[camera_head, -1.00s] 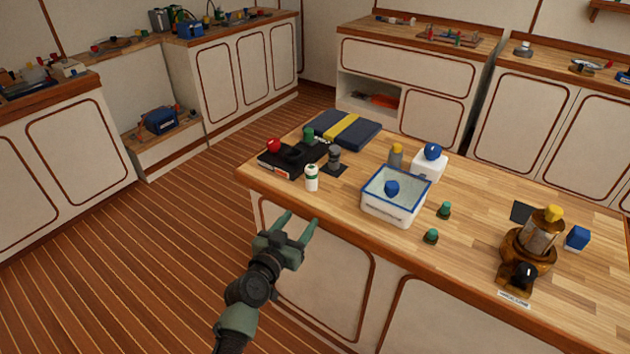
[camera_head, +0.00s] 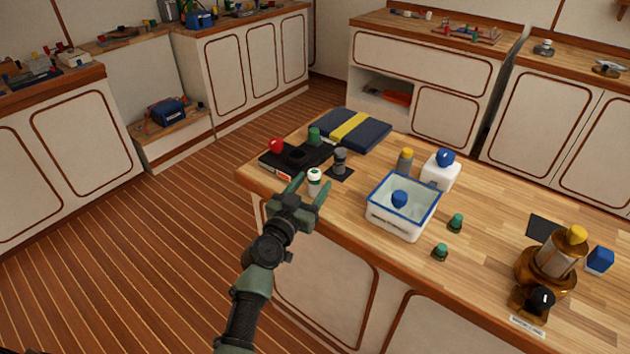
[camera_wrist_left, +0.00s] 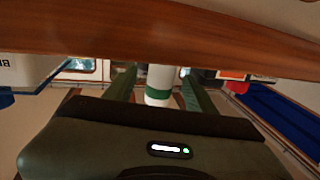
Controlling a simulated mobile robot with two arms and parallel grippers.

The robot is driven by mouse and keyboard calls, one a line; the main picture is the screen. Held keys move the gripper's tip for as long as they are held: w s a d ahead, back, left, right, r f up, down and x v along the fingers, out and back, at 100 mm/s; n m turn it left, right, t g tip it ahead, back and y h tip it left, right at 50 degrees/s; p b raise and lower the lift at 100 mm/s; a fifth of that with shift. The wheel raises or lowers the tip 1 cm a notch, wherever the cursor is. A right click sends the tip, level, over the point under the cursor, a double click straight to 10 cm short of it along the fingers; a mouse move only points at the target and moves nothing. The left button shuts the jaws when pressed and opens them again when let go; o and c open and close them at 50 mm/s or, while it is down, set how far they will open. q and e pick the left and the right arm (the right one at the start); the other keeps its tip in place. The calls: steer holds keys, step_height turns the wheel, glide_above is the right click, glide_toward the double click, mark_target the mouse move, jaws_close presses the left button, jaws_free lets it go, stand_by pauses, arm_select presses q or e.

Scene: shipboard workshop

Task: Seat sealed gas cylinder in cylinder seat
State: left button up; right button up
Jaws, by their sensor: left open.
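A white cylinder with green bands (camera_head: 314,174), probably the gas cylinder, stands upright near the bench's left front edge. It also shows in the left wrist view (camera_wrist_left: 159,60). My left gripper (camera_head: 312,184) is open at the bench edge, its fingers pointing at the cylinder. In both views the cylinder appears between the fingertips; I cannot tell whether they touch it. Just behind is a black block (camera_head: 308,160) with a red knob, a green knob and a dark recess, possibly the cylinder seat. My right gripper is not in view.
A grey cylinder (camera_head: 340,161) stands on a dark pad right of the white one. A blue-rimmed bin (camera_head: 387,219), a yellow-capped bottle (camera_head: 405,160) and a white container with a blue knob (camera_head: 440,172) stand further right. A dark blue case (camera_head: 370,134) lies behind. A brass lamp-like device (camera_head: 545,262) stands far right.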

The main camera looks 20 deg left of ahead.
mark_target(319, 173)
arm_select(q)
steer(key=w, duration=0.4)
steer(key=shift+w+d+r, duration=0.1)
steer(key=shift+w+d, duration=0.15)
jaws_close()
steer(key=shift+r, duration=0.15)
